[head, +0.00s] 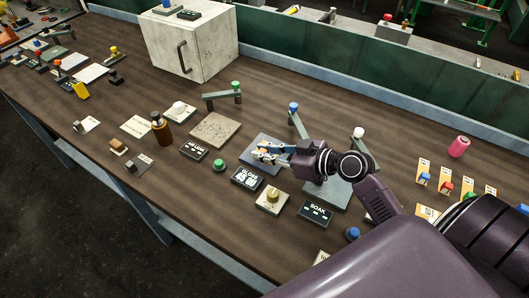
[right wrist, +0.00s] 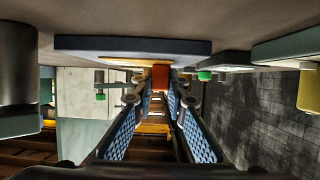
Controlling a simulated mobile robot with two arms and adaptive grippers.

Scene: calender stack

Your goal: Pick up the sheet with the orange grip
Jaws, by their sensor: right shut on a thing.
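My right gripper (head: 262,152) is low over a blue-grey plate (head: 257,141) near the middle of the bench in the head view. In the right wrist view its two blue-padded fingers (right wrist: 161,98) run forward and close on a small orange grip (right wrist: 160,77). A bit of orange also shows at the fingertips in the head view. The plate's edge shows in the right wrist view (right wrist: 130,46), very near the fingertips. The sheet itself is mostly hidden, and I cannot tell whether it is clear of the plate. My left gripper is not in view.
Black labelled blocks (head: 247,179), a green button (head: 219,165) and a brass knob on a base (head: 271,200) stand in front of the gripper. A blue-knobbed lever (head: 295,117) stands behind it, a white-knobbed one (head: 357,140) to its right. A white cabinet (head: 190,42) stands farther back.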

